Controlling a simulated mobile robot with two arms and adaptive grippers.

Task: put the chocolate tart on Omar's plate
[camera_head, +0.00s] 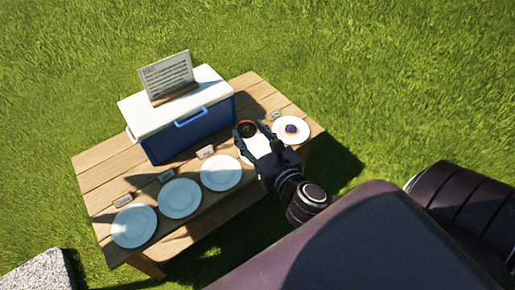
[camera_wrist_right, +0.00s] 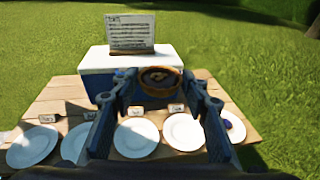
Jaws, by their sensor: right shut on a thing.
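The chocolate tart (camera_head: 247,129) is round with a dark filling and a brown crust. My right gripper (camera_head: 248,136) is shut on it and holds it above the table's right part. In the right wrist view, the tart (camera_wrist_right: 159,82) sits between the two fingers. Three empty white plates (camera_head: 134,226), (camera_head: 179,198), (camera_head: 221,172) stand in a row to the left. Another plate (camera_wrist_right: 184,131) is empty in the right wrist view and mostly hidden by my gripper in the head view. Small name cards (camera_head: 205,152) stand behind the plates; their names are too small to read. My left gripper is not in view.
The rightmost plate (camera_head: 291,129) holds a small dark purple item (camera_head: 291,128). A blue cooler (camera_head: 190,132) with a white lid stands at the back, bearing a printed sign (camera_head: 166,75). The wooden table (camera_head: 97,178) stands on grass.

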